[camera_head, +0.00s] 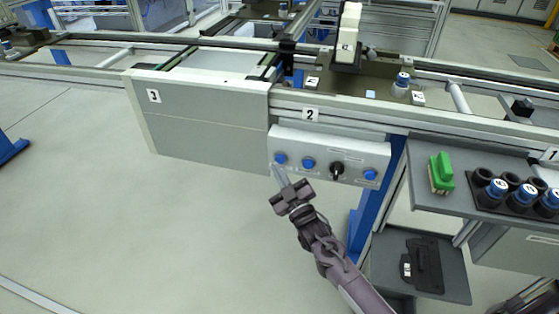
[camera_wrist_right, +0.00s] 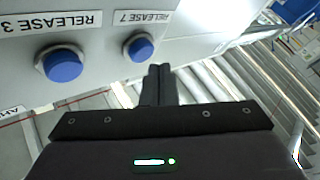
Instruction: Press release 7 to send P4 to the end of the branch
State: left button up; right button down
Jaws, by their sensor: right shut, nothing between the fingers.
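The button box (camera_head: 330,150) under the line carries blue buttons and a black selector. The release 7 button (camera_wrist_right: 138,47) is blue, beside its label in the right wrist view; it appears to be the leftmost button (camera_head: 280,158) in the head view. The release 3 button (camera_wrist_right: 62,64) is beside it. My right gripper (camera_head: 280,174) is shut and empty, its tips just below the leftmost button. In the wrist view its fingertips (camera_wrist_right: 160,70) are close beside release 7; contact cannot be told. I cannot read which pallet is P4. My left gripper is not in view.
The conveyor rail (camera_head: 440,111) runs above the box, with a grey panel (camera_head: 200,120) at left. At right a shelf (camera_head: 440,202) bears a green part (camera_head: 441,173) and a black holder with blue-capped pieces (camera_head: 497,188). The floor (camera_head: 140,230) at left is clear.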

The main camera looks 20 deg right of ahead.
jog(key=shift+w+d, duration=0.25)
jog(key=shift+w, duration=0.1)
jog(key=shift+w+d+b, duration=0.3)
jog(key=shift+w+b, duration=0.1)
dwell(0.8)
jog(key=shift+s+a, duration=0.1)
dwell(0.4)
jog(key=shift+s+a+p, duration=0.4)
jog(key=shift+s+p, duration=0.15)
jog(key=shift+s, duration=0.1)
